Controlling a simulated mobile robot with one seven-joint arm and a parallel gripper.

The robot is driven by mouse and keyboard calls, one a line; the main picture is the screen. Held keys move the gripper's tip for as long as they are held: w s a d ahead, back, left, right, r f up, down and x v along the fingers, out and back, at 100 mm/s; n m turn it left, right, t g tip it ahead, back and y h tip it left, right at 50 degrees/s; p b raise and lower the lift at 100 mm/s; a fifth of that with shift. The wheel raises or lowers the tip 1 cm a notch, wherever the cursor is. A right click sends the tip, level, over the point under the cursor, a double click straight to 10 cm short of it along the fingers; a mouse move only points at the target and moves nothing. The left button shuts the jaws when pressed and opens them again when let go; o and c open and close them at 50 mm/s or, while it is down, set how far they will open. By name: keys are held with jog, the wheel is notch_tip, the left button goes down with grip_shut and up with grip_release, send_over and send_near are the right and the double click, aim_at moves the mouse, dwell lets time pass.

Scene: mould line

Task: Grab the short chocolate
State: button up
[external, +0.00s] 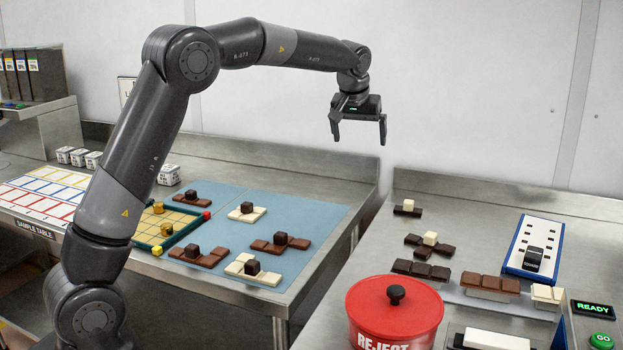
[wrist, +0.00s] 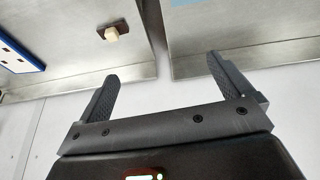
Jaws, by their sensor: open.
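My gripper (external: 360,142) is open and empty, high above the gap between the two tables; its two fingers also frame bare space in the wrist view (wrist: 162,70). On the right table, a row has a dark chocolate bar (external: 420,270), a milk chocolate bar (external: 490,284) and a white chocolate bar (external: 547,296). The white bar looks shortest in that row. Behind them, a small dark piece with a cream cube (external: 408,208) stands alone; it shows in the wrist view too (wrist: 113,33). Another dark arrangement with a cream cube (external: 429,244) is nearby. I cannot tell which piece is meant.
A red reject bin (external: 396,312) stands at the right table's front left. A blue-edged white board (external: 533,245) holds a dark block. Several chocolate arrangements lie on the left table's blue mat (external: 300,215). A gap and raised metal edges separate the tables.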

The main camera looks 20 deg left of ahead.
send_near(409, 201)
jog(key=x, duration=0.5)
jog(key=shift+w+d+r, duration=0.1)
jog(key=shift+w+d, duration=0.1)
jog(key=shift+w, duration=0.05)
jog(key=x, duration=0.5)
jog(key=shift+s+a+f, duration=0.2)
jog(key=shift+s, duration=0.05)
jog(key=c, duration=1.2)
